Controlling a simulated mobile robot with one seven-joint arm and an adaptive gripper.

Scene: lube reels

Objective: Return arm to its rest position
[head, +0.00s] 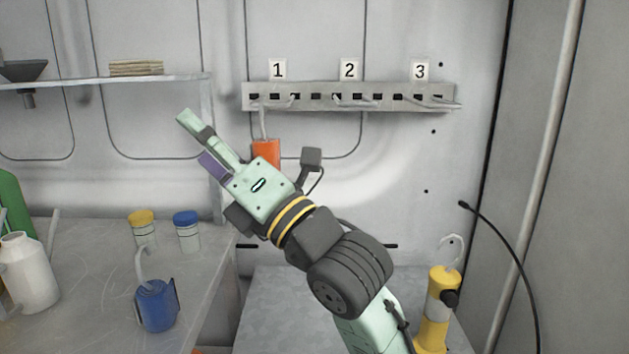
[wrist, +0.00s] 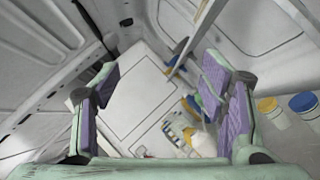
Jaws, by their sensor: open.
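My gripper (head: 200,140) is raised in front of the back wall in the head view, pointing up and left. It is open, with green fingers and purple pads. In the wrist view my gripper (wrist: 160,88) has its pads wide apart and nothing between them. An orange reel (head: 266,150) hangs by a grey hook from the rack (head: 315,91) below label 1, just behind my gripper, which hides its lower part. I cannot tell whether they touch. A blue reel (head: 156,306) with a hook stands on the left table. A yellow reel (head: 438,310) with a hook stands at the lower right.
The left table (head: 95,255) also holds a yellow-lidded jar (head: 143,231), a blue-lidded jar (head: 187,232) and a white bottle (head: 28,275). A shelf (head: 170,79) is above it. A black cable (head: 512,255) curves at the right. Wall space right of my gripper is open.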

